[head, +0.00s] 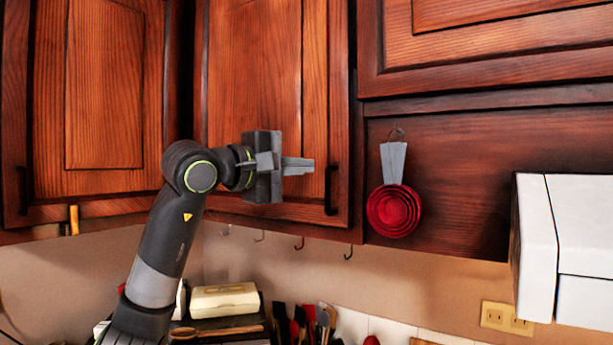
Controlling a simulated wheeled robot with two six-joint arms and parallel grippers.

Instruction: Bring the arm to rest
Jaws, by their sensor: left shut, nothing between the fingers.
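My left gripper (298,166) is raised in front of a wooden upper cabinet door (255,70). Its arm comes up from the lower left and bends at the top, with the fingers pointing right. The fingers are shut with nothing between them. The fingertips are just left of the dark door handle (331,189); I cannot tell whether they touch it. The door looks closed. My right gripper is not in view.
Red measuring cups (394,208) hang on the wood panel to the right. A white box-shaped unit (570,245) juts out at the far right. Hooks (348,252) hang under the cabinets.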

